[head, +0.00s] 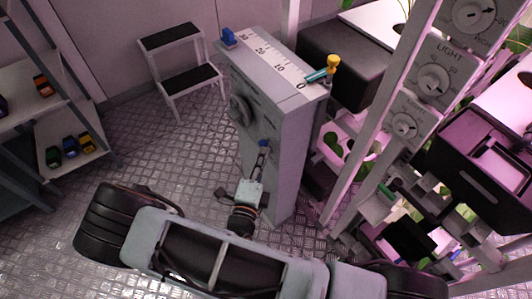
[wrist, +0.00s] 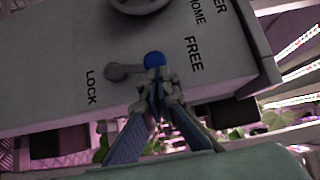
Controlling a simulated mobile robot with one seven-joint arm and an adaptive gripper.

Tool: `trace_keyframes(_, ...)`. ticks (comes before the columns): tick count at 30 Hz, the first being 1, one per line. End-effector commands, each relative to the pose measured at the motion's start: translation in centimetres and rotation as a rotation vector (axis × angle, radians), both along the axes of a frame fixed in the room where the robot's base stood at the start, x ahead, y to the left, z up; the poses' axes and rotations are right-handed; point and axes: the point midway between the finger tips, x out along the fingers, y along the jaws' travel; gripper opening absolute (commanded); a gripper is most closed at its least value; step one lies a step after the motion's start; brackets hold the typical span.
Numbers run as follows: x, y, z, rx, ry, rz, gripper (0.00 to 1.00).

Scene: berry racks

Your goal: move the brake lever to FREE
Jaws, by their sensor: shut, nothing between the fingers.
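The brake lever is a short grey arm (wrist: 125,71) with a blue knob (wrist: 154,60), on the face of the grey cabinet. In the wrist view its rounded grey end is at the left and the knob points right, towards the word FREE (wrist: 195,54). The word LOCK (wrist: 91,87) is on the left. In the head view the knob (head: 263,143) shows on the cabinet front. My gripper (wrist: 160,82) is shut and empty, its tips right at the knob and overlapping its lower edge; I cannot tell whether they touch it.
The cabinet (head: 285,165) has a dial (head: 239,108) above the lever and a 0–30 scale on top with a blue block (head: 228,37) and a yellow-topped piece (head: 333,63). Plant racks stand close on the right. A step stool (head: 180,65) and open floor lie left.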

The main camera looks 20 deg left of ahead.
Motion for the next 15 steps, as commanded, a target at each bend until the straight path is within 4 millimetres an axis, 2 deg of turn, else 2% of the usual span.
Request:
trace_keyframes(2, 0.30, 0.28, 0.72, -0.033, 0.031, -0.002, 0.00)
trace_keyframes(15, 1.01, 1.13, 0.83, -0.051, 0.042, 0.000, 0.00)
